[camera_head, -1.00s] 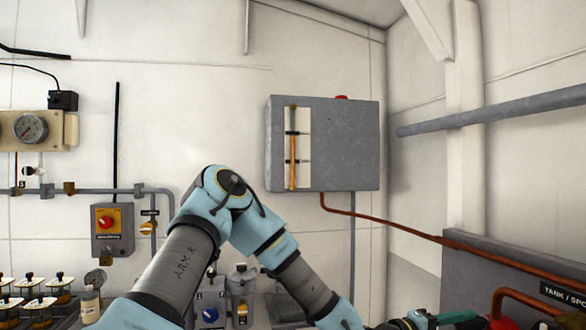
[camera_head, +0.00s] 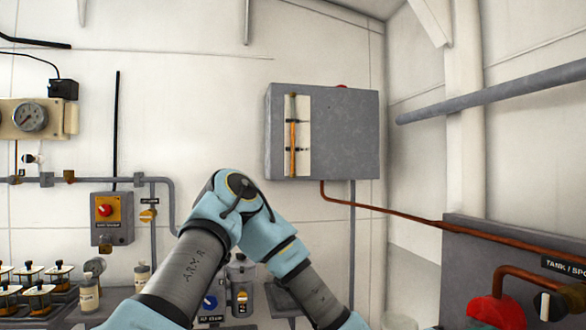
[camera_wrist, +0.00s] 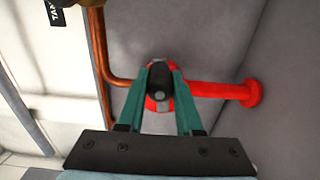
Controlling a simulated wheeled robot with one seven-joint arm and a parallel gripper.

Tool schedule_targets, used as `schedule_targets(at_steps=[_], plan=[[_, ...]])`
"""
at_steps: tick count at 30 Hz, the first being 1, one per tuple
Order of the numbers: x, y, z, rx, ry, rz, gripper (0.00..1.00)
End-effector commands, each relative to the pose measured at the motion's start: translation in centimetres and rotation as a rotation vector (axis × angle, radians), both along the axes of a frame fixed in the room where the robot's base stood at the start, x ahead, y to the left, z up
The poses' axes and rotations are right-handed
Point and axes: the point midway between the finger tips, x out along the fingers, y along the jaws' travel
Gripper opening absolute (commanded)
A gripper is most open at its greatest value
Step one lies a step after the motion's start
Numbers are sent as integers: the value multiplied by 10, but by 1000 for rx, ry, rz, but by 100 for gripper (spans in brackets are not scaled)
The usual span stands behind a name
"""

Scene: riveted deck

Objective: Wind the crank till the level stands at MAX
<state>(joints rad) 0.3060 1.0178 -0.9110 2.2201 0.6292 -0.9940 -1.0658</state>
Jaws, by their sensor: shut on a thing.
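A red crank (camera_wrist: 215,90) shows in the wrist view, its arm running right to a red round end (camera_wrist: 252,93). My gripper (camera_wrist: 160,92) has its teal fingers closed on the crank's dark handle (camera_wrist: 160,80); a red disc shows around and behind it. In the head view a red part (camera_head: 495,312) shows at the lower right edge; the fingers cannot be made out there. The level gauge (camera_head: 304,138) is a pale strip on a grey wall box (camera_head: 345,135). Its orange column (camera_head: 293,150) reaches about the upper of two black marks; any lettering is too small to read.
A copper pipe (camera_head: 380,208) runs from the box to a grey panel (camera_head: 480,245) at right. A grey pipe (camera_head: 490,92) crosses the right wall. A dial (camera_head: 30,117), a red-knob switch box (camera_head: 108,215) and several bottles and caps stand left.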

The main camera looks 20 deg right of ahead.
Motion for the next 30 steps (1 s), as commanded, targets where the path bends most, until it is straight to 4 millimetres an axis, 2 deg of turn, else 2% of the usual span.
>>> schedule_targets(at_steps=[1, 8, 11, 18, 23, 30], plan=[[-5, 1, -12, 1, 2, -6, 0], [-6, 1, -20, 2, 2, -7, 0], [-4, 1, -29, 3, 3, -6, 0], [8, 1, -57, 3, 3, -3, 0], [11, 1, -62, 4, 2, -5, 0], [35, -1, -78, 5, 2, -1, 0]])
